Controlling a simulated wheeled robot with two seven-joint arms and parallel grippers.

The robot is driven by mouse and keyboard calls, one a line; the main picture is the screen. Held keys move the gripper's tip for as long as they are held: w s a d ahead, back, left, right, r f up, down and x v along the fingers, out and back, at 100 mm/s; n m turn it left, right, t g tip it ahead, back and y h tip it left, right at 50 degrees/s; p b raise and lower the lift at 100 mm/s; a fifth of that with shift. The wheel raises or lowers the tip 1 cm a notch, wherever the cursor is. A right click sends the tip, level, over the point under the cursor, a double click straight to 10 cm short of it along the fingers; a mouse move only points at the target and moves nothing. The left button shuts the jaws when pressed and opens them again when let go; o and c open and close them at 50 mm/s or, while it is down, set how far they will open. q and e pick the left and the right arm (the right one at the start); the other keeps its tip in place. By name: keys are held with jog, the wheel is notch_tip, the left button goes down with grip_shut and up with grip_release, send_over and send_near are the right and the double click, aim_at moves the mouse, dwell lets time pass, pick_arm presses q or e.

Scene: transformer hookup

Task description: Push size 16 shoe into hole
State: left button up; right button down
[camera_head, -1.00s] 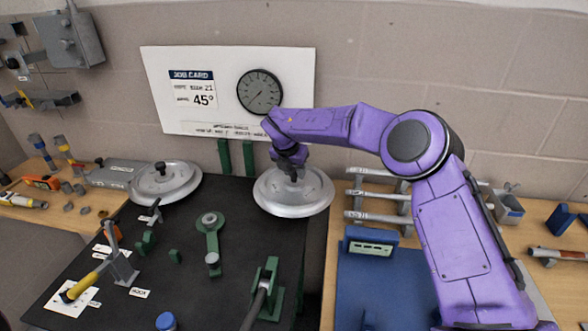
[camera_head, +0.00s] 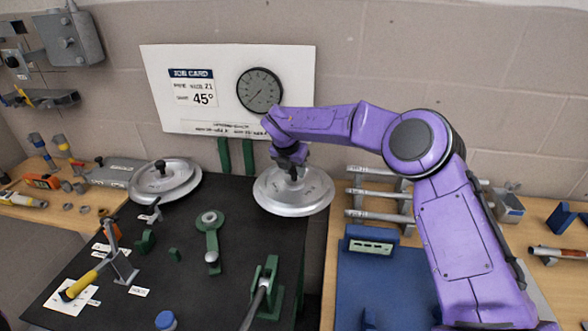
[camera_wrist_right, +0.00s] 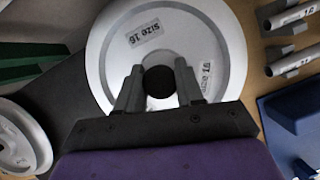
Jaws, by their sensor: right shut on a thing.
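The size 16 shoe is a round silver disc (camera_head: 315,200) at the back right corner of the black bench top. In the right wrist view, the shoe (camera_wrist_right: 218,35) carries a "SIZE 16" label and has a black knob (camera_wrist_right: 160,84) at its centre. My right gripper (camera_head: 291,168) is above the disc. In the wrist view its two fingers (camera_wrist_right: 158,88) are shut on the knob from both sides. I cannot tell whether the disc rests on the bench or hangs just above it. No hole is visible; the disc may cover it. My left gripper is not in view.
A second silver disc (camera_head: 185,180) with a dark knob lies to the left. A green lever fixture (camera_head: 268,285) stands in front. A silver tube rack (camera_head: 372,200) and a blue tray (camera_head: 385,285) are to the right. A job card (camera_head: 192,95) hangs behind.

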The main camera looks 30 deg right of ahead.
aim_at(294, 180)
jog(key=shift+f+b, duration=1.4)
jog(key=shift+f, duration=0.1)
jog(key=c, duration=0.6)
grip_release()
jog(key=shift+r+p, duration=1.65)
jog(key=shift+r, duration=0.9)
